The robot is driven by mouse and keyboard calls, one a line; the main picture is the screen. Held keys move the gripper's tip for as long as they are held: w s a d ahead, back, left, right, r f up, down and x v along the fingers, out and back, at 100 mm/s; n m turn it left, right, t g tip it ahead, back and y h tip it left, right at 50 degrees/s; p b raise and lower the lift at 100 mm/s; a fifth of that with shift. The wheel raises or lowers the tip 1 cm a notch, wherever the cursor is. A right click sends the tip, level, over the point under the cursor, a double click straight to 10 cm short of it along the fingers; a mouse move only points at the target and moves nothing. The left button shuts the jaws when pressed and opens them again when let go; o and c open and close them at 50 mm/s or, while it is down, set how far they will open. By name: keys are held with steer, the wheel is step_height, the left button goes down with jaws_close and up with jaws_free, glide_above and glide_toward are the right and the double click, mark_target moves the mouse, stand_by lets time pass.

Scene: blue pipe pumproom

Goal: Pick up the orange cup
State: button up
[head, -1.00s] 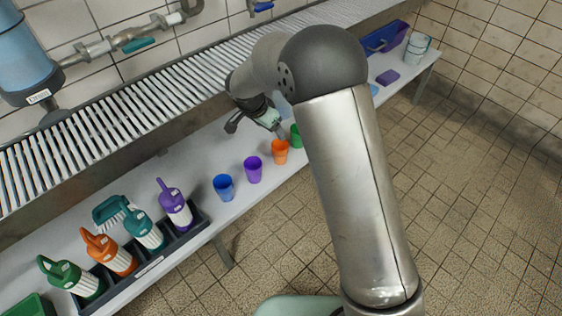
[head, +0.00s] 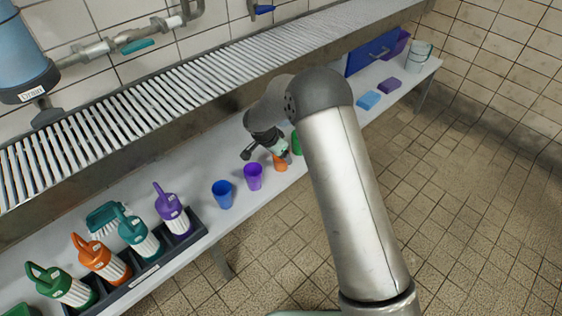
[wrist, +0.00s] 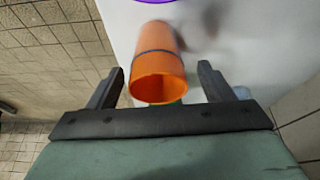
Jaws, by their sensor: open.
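The orange cup (head: 280,163) stands on the pale shelf, to the right of the purple cup, and is partly covered by my gripper in the head view. In the wrist view the orange cup (wrist: 158,68) shows with its open rim toward the camera and a dark band around its body. My gripper (wrist: 160,84) is open, with one dark finger on each side of the cup and a visible gap on both sides. In the head view my gripper (head: 282,157) is over the cup, its fingertips hard to make out.
A purple cup (head: 253,177) and a blue cup (head: 222,194) stand to the left, and a green cup (head: 296,142) is partly hidden behind my arm. A slatted rack (head: 150,105) runs above the shelf.

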steer(key=b+x, duration=0.1)
steer(key=x, duration=0.3)
steer(key=shift+d+f, duration=0.15)
steer(key=shift+d, duration=0.05)
steer(key=c, duration=1)
steer(key=shift+c, duration=0.2)
